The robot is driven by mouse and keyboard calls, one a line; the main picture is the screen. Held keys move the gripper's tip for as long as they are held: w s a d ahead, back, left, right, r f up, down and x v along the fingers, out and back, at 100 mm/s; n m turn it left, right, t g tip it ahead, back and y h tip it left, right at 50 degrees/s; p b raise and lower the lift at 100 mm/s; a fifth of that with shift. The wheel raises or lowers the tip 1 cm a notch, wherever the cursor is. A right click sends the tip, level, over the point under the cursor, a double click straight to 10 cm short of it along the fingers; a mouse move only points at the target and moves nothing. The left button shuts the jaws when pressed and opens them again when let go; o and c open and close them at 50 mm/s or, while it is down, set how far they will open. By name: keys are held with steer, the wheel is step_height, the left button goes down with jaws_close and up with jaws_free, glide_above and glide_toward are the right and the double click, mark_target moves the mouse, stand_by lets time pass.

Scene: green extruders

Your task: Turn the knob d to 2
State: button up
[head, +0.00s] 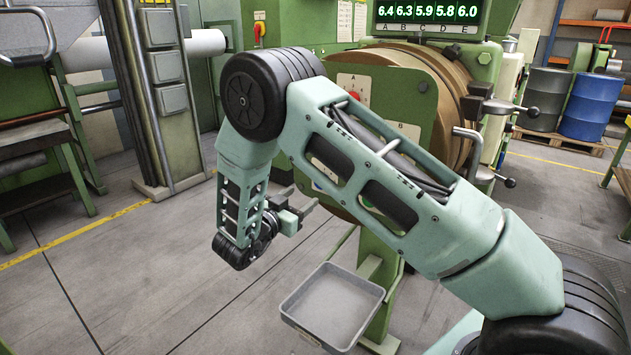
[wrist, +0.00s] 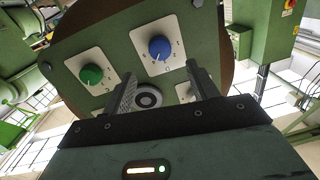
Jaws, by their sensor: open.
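The green knob panel (head: 385,85) is on the front of the machine, largely hidden by my arm in the head view. A red knob (head: 355,95) sits on its plate marked A. In the wrist view the panel (wrist: 206,40) carries a blue knob (wrist: 159,47) and a green knob (wrist: 91,74) on white plates. Their letters and dial numbers are too small to read, so I cannot tell which knob is d. My gripper (wrist: 164,80) is open, its fingers pointing at the panel below the blue knob. A round grey and black part (wrist: 147,96) shows between the fingers. My gripper (head: 305,212) also shows in the head view.
A display (head: 427,15) above reads 6.4, 6.3, 5.9, 5.8, 6.0 over A to E. A grey tray (head: 332,305) stands low below my gripper. Metal handles (head: 510,108) jut out at the machine's right side.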

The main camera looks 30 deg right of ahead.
mark_target(317, 185)
steer(key=p+x, duration=0.2)
steer(key=x, duration=0.6)
steer(key=shift+w+d, duration=0.15)
steer(key=shift+d, duration=0.15)
steer(key=c, duration=1)
